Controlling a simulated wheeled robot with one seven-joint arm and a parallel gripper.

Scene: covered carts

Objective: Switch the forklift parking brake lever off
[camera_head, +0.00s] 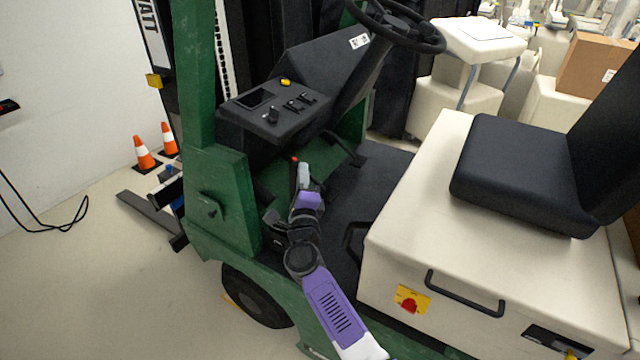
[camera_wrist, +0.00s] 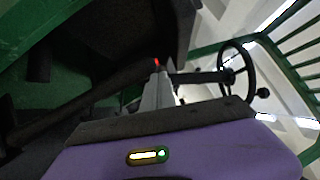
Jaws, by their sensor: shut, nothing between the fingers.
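The parking brake lever (camera_head: 293,172) appears as a dark rod with a red tip, standing in the footwell below the dashboard of the green forklift (camera_head: 222,195). My gripper (camera_head: 303,172) is at the lever, just to its right in the head view, with its fingers shut and empty. In the wrist view the red tip of the lever (camera_wrist: 157,62) shows just beyond the ends of my gripper (camera_wrist: 160,88). The fingers hide most of the lever there, and I cannot tell whether they touch it.
The dashboard (camera_head: 275,110) and steering wheel (camera_head: 398,22) overhang the footwell. The cream seat base (camera_head: 440,200) with a black seat (camera_head: 515,170) stands to the right. The black floor (camera_head: 375,185) between is mostly clear. Orange cones (camera_head: 143,152) stand at the left.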

